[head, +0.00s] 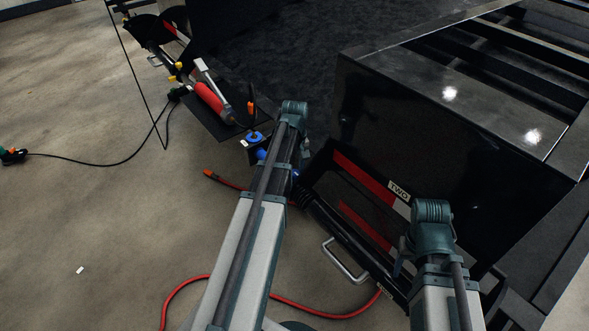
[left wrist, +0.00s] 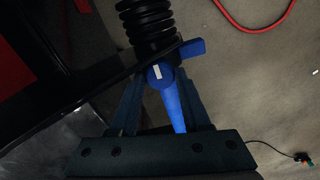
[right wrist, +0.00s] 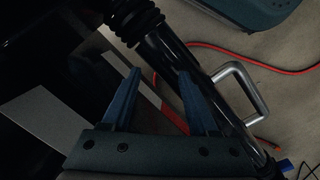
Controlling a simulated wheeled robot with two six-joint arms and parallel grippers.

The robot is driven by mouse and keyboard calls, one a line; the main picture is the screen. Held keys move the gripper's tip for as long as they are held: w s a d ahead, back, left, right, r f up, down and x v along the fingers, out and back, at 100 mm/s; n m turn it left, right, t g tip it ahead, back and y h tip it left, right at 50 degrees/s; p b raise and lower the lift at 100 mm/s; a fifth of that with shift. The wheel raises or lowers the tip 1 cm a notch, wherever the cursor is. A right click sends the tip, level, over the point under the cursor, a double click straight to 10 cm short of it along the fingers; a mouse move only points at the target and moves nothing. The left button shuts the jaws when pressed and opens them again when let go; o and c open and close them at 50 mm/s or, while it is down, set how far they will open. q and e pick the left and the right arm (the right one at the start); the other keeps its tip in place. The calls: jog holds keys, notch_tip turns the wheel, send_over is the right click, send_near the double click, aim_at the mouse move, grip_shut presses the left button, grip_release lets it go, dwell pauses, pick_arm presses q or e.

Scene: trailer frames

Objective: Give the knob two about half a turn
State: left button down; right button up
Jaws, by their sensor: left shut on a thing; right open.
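The label TWO (head: 398,190) is on the near black trailer front, beside red and white stripes. A blue knob (left wrist: 160,75) with a white mark on its round face shows in the left wrist view, beside black ribbed bellows (left wrist: 145,20). My left gripper (left wrist: 158,95) is shut on this knob. In the head view my left arm hides most of the knob and gripper. A blue bar sticks out to the upper right of the knob's face. My right gripper (right wrist: 163,85) is open and empty, above the black drawbar (right wrist: 170,60).
A silver handle (head: 345,262) stands beside the drawbar. A red hose (head: 190,283) lies on the floor. Another coupling with a red cylinder (head: 210,98) is at the upper left, and black cables run over the floor (head: 80,220). The left floor is mostly clear.

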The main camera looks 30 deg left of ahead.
aim_at(295, 172)
pick_arm(q)
jog(key=shift+c, duration=1.9)
grip_release()
notch_tip(295, 172, up, 14)
jog(key=p, duration=1.4)
pick_arm(e)
notch_tip(295, 172, up, 14)
pick_arm(q)
jog(key=shift+f, duration=0.15)
pick_arm(e)
jog(key=shift+a+f, duration=0.1)
pick_arm(q)
jog(key=s+d+r+m+p, duration=0.5)
jog(key=d+r+p, duration=0.2)
jog(key=d, duration=0.3)
jog(key=s+d+r+m+p, duration=0.5)
jog(key=s+d+r+p, duration=0.1)
jog(key=d, duration=0.4)
jog(key=s+d+r+m+y+p, duration=0.1)
jog(key=s+d+r+m+p, duration=0.3)
jog(key=d+r+p, duration=0.4)
jog(key=shift+s+d+r+m, duration=0.15)
jog(key=shift+s+d+m, duration=0.25)
jog(key=shift+s+d, duration=0.5)
pick_arm(e)
notch_tip(295, 172, up, 21)
